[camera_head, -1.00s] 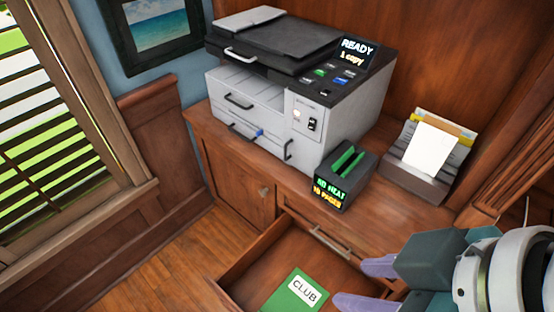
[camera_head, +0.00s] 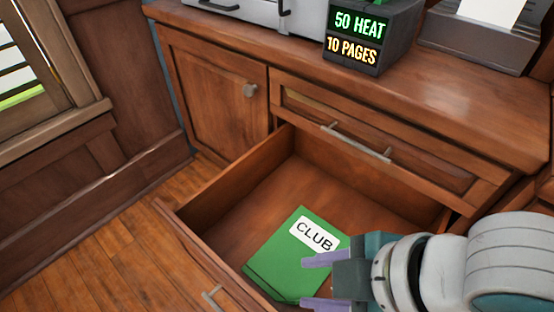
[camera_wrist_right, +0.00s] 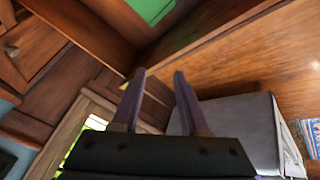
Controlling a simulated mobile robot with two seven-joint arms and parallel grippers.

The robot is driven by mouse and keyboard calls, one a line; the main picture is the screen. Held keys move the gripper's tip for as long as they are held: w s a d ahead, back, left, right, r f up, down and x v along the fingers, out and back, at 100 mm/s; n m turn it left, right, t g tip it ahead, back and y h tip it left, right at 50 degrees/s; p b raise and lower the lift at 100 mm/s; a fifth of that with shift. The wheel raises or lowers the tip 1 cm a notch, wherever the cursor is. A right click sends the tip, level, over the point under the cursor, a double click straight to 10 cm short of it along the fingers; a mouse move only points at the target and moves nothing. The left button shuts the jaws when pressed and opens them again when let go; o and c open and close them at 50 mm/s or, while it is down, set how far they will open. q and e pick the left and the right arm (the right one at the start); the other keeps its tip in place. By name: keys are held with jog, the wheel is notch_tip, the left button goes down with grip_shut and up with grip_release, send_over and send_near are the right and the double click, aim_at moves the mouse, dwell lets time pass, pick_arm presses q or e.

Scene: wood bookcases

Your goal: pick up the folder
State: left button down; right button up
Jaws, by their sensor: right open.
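The green folder (camera_head: 285,265), with a white label reading CLUB, lies in the open wooden drawer (camera_head: 245,200). My right gripper (camera_head: 318,281) is open, with its purple fingers pointing left over the folder's right side in the head view. I cannot tell its exact height above the folder. In the right wrist view the two fingers (camera_wrist_right: 157,90) are apart with nothing between them, and a piece of the green folder (camera_wrist_right: 150,8) shows at the top edge. My left gripper is not in view.
A closed drawer with a metal handle (camera_head: 355,143) sits above the open one. A dark device (camera_head: 370,35) reading 50 HEAT, 10 PAGES stands on the cabinet top (camera_head: 440,85), beside a grey tray (camera_head: 480,40). Wood floor (camera_head: 95,250) is clear at left.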

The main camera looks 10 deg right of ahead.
jog(key=n+b, duration=0.2)
jog(key=b, duration=1)
send_near(297, 302)
jog(key=shift+h, duration=0.3)
jog(key=b+x, duration=0.1)
jog(key=x, duration=0.1)
jog(key=b+x, duration=0.2)
jog(key=shift+w+a, duration=0.2)
jog(key=shift+w, duration=0.15)
jog(key=b+x, duration=0.2)
jog(key=x, duration=0.1)
jog(key=b+x, duration=0.1)
jog(key=b, duration=0.1)
jog(key=shift+s+a+f, duration=0.1)
jog(key=shift+s+f, duration=0.2)
jog(key=shift+f, duration=0.15)
jog(key=shift+w+a+f, duration=0.1)
jog(key=shift+w+a, duration=0.05)
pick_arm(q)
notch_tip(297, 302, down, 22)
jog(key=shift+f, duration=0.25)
pick_arm(e)
grip_shut()
